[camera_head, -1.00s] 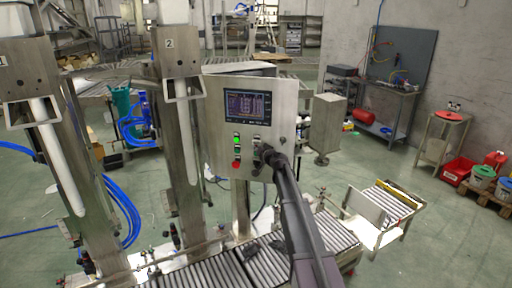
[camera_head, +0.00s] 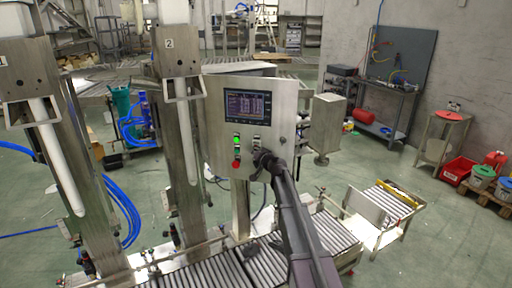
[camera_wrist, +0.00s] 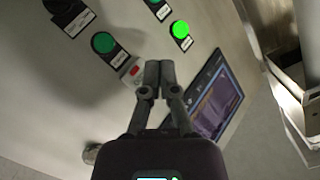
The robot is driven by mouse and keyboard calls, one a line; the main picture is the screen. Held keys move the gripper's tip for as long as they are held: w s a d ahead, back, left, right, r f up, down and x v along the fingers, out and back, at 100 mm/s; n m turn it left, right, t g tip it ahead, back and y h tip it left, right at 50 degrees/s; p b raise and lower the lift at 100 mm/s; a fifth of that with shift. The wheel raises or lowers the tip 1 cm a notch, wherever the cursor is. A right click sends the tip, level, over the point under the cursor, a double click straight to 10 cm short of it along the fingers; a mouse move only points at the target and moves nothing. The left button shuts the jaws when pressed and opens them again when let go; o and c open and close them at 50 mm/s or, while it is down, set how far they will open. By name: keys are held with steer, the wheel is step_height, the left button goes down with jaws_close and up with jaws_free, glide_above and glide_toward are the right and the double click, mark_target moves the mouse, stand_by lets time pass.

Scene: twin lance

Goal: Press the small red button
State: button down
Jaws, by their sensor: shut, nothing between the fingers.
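The small red button (camera_wrist: 135,71), set on a whitish label plate, is on the grey control panel (camera_wrist: 60,100) in the wrist view. My gripper (camera_wrist: 152,78) is shut and empty, its two dark fingertips together just right of the red button in that view. I cannot tell whether the fingertips touch the panel. In the head view my gripper (camera_head: 262,156) is in front of the lower right part of the panel (camera_head: 215,110). The small red button cannot be made out clearly there.
A lit green button (camera_wrist: 180,29), an unlit green button (camera_wrist: 103,42) and a dark knob (camera_wrist: 65,8) are nearby. The panel's screen (camera_wrist: 217,95) is right of the fingers. A larger red button (camera_head: 236,164) sits low on the panel. Roller conveyors (camera_head: 205,270) run below.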

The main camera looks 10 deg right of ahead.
steer(key=shift+s+a, duration=0.35)
steer(key=shift+s, duration=0.35)
steer(key=s+a+f+n+g+b, duration=0.1)
steer(key=s+a+f+n+g, duration=0.2)
steer(key=s+f, duration=0.5)
steer(key=s+a+f+n+g+b, duration=0.1)
steer(key=s+a+f+g+b, duration=0.3)
steer(key=s, duration=0.9)
steer(key=s+d+f+g+h, duration=0.2)
steer(key=s, duration=0.5)
steer(key=s+d+f+g+h, duration=0.1)
steer(key=s+d+f+g, duration=0.2)
steer(key=s, duration=0.5)
steer(key=s+d+f+g+h, duration=0.2)
steer(key=s+f+g, duration=0.1)
steer(key=s, duration=0.4)
steer(key=shift+s+d+f+m+h, duration=0.2)
steer(key=shift+d+m+h, duration=0.05)
steer(key=shift+m+h, duration=0.05)
